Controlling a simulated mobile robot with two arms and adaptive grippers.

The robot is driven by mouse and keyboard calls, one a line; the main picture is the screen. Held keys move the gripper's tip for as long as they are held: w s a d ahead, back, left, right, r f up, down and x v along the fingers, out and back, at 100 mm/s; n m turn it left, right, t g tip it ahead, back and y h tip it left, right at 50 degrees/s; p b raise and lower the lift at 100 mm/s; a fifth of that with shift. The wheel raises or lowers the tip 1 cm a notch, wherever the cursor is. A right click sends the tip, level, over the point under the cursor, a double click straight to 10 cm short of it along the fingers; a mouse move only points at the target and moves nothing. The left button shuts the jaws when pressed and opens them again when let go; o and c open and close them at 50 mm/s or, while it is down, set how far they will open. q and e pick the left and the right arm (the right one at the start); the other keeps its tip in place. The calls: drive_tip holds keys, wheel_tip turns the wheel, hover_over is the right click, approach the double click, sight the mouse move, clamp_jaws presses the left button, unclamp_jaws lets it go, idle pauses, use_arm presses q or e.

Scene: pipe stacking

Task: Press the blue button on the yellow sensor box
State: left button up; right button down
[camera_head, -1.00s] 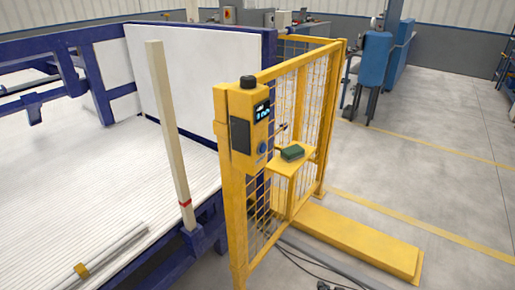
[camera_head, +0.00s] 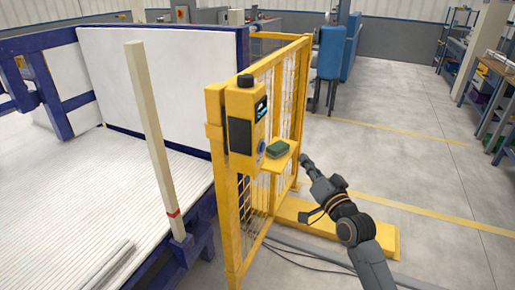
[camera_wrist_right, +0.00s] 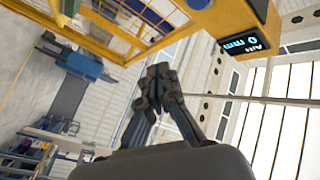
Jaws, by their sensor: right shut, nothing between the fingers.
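The yellow sensor box (camera_head: 243,125) is mounted upright on the post of a yellow mesh fence. It has a black top knob, a dark front panel and a lit display. The blue button (camera_head: 261,147) is low on its right-facing side. My right gripper (camera_head: 304,160) is shut and empty, to the right of the button and apart from it. In the right wrist view the closed fingers (camera_wrist_right: 160,74) point up, with the box's lit display (camera_wrist_right: 245,40) at upper right and a blue round part at the top edge. My left gripper is out of view.
The yellow mesh fence (camera_head: 291,85) runs behind. A wooden post (camera_head: 150,130) stands left, before white pipes. The floor at right is open.

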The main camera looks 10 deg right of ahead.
sight(262, 147)
drive_tip(key=w+a+r, duration=0.1)
drive_tip(key=w+a, duration=0.3)
drive_tip(key=a, duration=0.3)
drive_tip(key=shift+w, duration=0.4)
idle(0.4)
drive_tip(key=shift+a, duration=0.1)
drive_tip(key=shift+a, duration=0.1)
idle(1.1)
drive_tip(key=shift+w+a, duration=0.25)
drive_tip(key=shift+a, duration=0.05)
drive_tip(key=shift+w+a+p, duration=0.2)
drive_tip(key=shift+a+p, duration=0.1)
idle(0.8)
drive_tip(key=shift+s+d, duration=0.45)
drive_tip(key=shift+d, duration=0.2)
